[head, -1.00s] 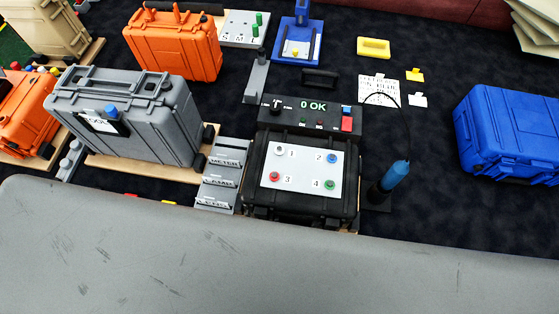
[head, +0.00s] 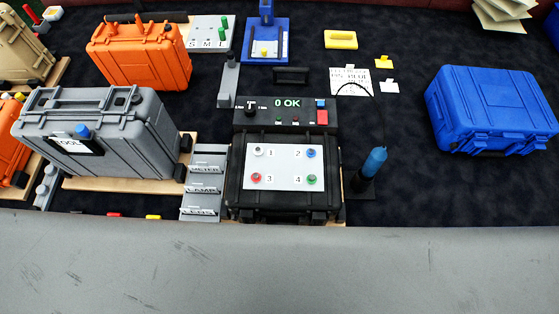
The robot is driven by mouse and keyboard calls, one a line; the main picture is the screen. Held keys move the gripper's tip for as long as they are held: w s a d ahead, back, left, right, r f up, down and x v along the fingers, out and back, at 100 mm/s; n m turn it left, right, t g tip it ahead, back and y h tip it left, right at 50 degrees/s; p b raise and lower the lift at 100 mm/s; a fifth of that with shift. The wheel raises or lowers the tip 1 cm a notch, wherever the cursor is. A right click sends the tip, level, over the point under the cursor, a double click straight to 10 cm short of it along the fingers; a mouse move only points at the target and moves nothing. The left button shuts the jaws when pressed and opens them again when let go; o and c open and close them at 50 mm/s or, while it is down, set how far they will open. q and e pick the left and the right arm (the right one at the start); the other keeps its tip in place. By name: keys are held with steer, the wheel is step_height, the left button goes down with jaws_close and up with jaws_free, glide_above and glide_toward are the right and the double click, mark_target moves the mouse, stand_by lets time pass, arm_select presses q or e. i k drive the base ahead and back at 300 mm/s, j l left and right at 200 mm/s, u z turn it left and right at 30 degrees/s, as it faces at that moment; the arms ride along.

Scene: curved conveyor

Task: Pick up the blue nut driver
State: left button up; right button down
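The blue nut driver (head: 374,163) stands tilted in a dark holder (head: 361,186) just right of the black tester box. Its blue handle points up and to the right; its lower end is hidden in the holder. Neither of my grippers shows in the head view.
The black box with a numbered white panel (head: 279,184) is left of the driver. A labelled grey rack (head: 203,186) and grey case (head: 105,128) stand further left. A blue case (head: 490,105) is at the right. A grey surface (head: 300,265) fills the front. Dark surface right of the driver is clear.

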mark_target(375, 160)
steer(key=k+l+z, duration=0.1)
steer(key=l+z, duration=0.15)
steer(key=k+l+z, duration=0.1)
steer(key=l+z, duration=0.15)
steer(key=k+l+z, duration=0.55)
steer(key=l, duration=0.4)
steer(key=k, duration=0.1)
